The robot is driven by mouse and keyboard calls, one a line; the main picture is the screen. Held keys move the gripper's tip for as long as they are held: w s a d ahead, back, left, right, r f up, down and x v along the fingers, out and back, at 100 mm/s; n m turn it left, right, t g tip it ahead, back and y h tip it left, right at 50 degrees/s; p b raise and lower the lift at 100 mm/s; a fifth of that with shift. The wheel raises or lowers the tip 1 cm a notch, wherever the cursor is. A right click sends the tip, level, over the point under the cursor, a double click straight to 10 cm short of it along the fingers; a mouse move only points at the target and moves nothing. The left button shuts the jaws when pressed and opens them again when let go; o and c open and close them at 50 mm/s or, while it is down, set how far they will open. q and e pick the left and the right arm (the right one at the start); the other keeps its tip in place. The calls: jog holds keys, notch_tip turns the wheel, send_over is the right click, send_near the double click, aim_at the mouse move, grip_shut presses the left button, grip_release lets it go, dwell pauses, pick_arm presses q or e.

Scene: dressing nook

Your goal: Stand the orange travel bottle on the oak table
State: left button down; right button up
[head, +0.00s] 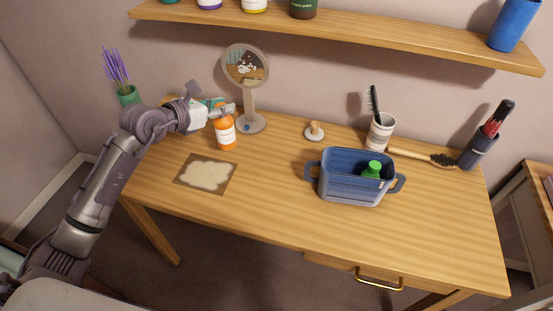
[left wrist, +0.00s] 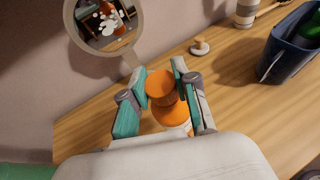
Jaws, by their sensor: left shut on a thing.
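The orange travel bottle (head: 225,133) is upright at the left part of the oak table (head: 270,205), near the round mirror; its base appears at the tabletop, but I cannot tell whether it touches. My left gripper (head: 222,111) is shut on its top from the left. In the left wrist view the bottle's orange cap (left wrist: 161,88) sits between the fingers of my left gripper (left wrist: 162,76). The white label shows partly below. My right gripper is not in view.
A round mirror (head: 246,66) stands just behind the bottle. A patterned mat (head: 206,174) lies in front. A blue basket (head: 352,180) holding a green-capped bottle (head: 372,169) stands right. A shelf (head: 340,36) hangs above. The table's centre front is clear.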

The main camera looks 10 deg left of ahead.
pick_arm(q)
jog(key=shift+w+a, duration=0.15)
jog(key=shift+w, duration=0.05)
jog(key=shift+s+a+f, duration=0.1)
jog(key=shift+a+f, duration=0.05)
jog(key=shift+a, duration=0.1)
jog(key=s+a+f, duration=0.1)
jog(key=a+f, duration=0.9)
jog(key=shift+a+f, duration=0.25)
jog(key=shift+a, duration=0.15)
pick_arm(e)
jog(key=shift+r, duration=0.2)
pick_arm(q)
jog(key=shift+s, duration=0.15)
